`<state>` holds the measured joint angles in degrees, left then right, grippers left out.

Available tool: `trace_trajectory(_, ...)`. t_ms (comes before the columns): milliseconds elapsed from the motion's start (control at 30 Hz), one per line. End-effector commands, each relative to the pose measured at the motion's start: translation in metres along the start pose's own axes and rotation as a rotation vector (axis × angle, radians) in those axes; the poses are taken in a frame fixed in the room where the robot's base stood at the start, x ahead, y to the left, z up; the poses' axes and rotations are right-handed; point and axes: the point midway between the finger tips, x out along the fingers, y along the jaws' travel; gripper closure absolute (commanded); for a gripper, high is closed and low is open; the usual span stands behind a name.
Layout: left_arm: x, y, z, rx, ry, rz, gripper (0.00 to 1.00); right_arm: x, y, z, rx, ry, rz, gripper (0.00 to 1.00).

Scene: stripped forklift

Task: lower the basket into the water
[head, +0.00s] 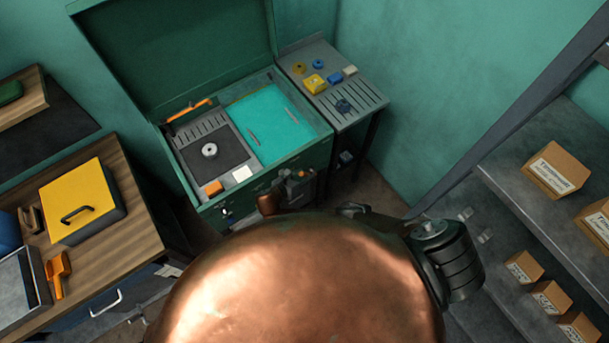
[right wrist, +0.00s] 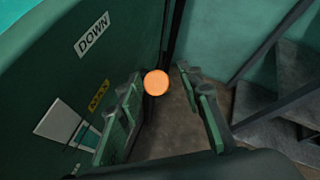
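A green washing tank (head: 318,148) stands with its lid open. Turquoise water (head: 270,122) fills its right part, and two small grey bars show there. On the left is a dark tray (head: 190,150) with a grey ring (head: 209,150) on it; I cannot tell which part is the basket. My right gripper (head: 299,177) is low at the tank's front. In the right wrist view its fingers (right wrist: 165,105) are open, with a round orange knob (right wrist: 156,82) in the gap, not clamped. A "DOWN" label (right wrist: 93,34) is on the green panel. My left gripper is not in view.
A slotted grey side table (head: 350,100) with small yellow and blue parts adjoins the tank's right side. A wooden bench (head: 130,235) with a yellow box (head: 80,200) is at left. Shelves (head: 535,165) with cardboard boxes stand at right. Some floor is free between.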

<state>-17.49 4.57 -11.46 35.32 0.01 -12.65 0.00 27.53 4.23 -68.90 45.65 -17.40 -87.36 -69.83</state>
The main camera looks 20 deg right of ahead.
Motion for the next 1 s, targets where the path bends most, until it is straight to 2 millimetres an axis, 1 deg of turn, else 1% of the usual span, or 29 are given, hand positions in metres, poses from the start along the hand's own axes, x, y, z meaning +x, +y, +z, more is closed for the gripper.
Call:
trace_trajectory(67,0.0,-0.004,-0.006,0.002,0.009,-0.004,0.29,-0.001,0.0,0.001,0.0,-0.001,0.0,0.66)
trace_trajectory(167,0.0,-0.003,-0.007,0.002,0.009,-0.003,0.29,-0.007,0.001,0.0,0.0,-0.001,0.001,0.66)
trace_trajectory(267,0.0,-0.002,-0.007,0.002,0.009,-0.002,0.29,-0.022,0.001,-0.001,0.0,0.001,0.002,0.66)
trace_trajectory(500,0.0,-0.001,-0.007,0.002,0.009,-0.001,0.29,-0.073,0.001,-0.001,0.001,0.002,0.003,0.66)
trace_trajectory(600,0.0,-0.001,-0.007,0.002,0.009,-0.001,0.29,-0.091,0.001,-0.001,0.0,0.002,0.002,0.66)
trace_trajectory(700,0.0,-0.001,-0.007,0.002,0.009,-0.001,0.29,-0.105,0.001,-0.001,0.0,0.001,0.002,0.66)
trace_trajectory(833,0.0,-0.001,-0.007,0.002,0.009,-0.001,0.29,-0.117,0.0,0.0,0.001,0.001,0.002,0.66)
trace_trajectory(1000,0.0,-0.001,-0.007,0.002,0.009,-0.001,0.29,-0.121,0.0,0.0,0.0,0.0,0.001,0.66)
